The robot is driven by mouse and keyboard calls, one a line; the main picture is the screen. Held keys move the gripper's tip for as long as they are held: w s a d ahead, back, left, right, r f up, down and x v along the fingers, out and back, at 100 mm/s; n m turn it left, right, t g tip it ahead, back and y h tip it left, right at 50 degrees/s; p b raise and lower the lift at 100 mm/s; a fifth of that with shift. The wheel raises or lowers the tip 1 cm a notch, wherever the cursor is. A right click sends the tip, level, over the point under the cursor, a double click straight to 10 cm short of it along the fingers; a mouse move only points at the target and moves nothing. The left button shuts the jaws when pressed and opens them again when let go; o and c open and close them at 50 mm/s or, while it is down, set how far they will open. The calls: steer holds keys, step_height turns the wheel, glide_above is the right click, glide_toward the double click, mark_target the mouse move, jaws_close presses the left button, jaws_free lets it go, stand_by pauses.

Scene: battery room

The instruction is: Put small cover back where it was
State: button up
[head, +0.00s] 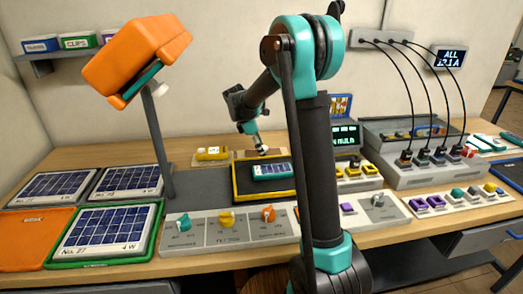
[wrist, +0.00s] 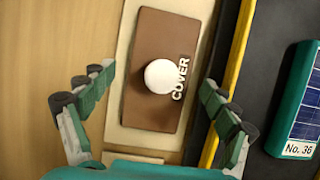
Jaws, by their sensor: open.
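The small cover (wrist: 148,40) is a brown rectangular plate with a round white knob (wrist: 164,76) and the word COVER. It lies on a beige board (wrist: 118,60) beside the yellow-rimmed black tray. My gripper (wrist: 158,92) is open above the cover, its fingers on either side of the knob and apart from it. Whether the cover sits in a recess or on top of the board cannot be told.
A teal-framed No. 36 panel (wrist: 302,95) lies on the black tray (head: 237,187), close right of my gripper. A lamp (head: 140,60) with an orange head rises at left. A knob console (head: 226,226) lies in front.

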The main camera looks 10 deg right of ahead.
steer(key=v, duration=1.2)
steer(key=shift+s, duration=0.1)
